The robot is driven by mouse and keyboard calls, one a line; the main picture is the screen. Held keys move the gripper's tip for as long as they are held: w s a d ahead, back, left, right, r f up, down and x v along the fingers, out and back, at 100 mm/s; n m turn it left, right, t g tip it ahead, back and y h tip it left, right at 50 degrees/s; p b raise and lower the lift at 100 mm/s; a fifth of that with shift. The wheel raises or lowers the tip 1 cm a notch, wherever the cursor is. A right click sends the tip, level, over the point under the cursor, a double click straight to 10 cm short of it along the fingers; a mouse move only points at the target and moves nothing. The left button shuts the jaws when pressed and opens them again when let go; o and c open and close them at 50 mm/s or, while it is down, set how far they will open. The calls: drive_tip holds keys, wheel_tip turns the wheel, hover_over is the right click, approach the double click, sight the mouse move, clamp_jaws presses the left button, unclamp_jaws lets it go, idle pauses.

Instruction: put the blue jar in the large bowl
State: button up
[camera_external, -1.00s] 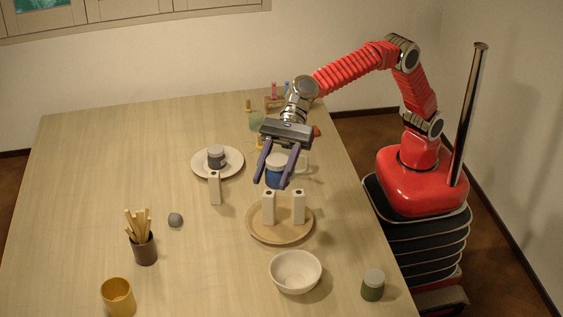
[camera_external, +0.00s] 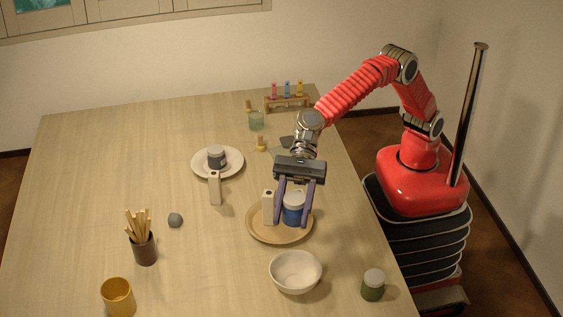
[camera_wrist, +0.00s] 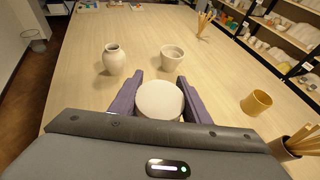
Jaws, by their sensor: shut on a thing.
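The blue jar (camera_external: 294,208), upright with a pale lid, is between the fingers of my gripper (camera_external: 295,203) in the external view. My gripper is shut on it. The jar appears over the round wooden tray (camera_external: 263,237); its exact height is unclear. In the wrist view the jar's round pale lid (camera_wrist: 160,100) shows between the purple fingers. The large white bowl (camera_external: 295,281) stands empty in front of the tray, apart from the jar. I cannot make this bowl out in the wrist view.
A white block (camera_external: 268,208) stands on the tray beside the jar; a second is hidden behind my gripper and jar. A green jar (camera_external: 373,291) stands right of the bowl. The wrist view shows a pale vase (camera_wrist: 113,59) and a pale pot (camera_wrist: 171,58) farther off.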

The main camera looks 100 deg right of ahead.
drive_tip(key=shift+f, duration=2.75)
drive_tip(key=shift+f, duration=0.1)
drive_tip(key=shift+f, duration=3)
drive_tip(key=shift+f, duration=0.1)
drive_tip(key=shift+f, duration=1.8)
drive_tip(key=shift+f, duration=0.6)
drive_tip(key=o, duration=1.2)
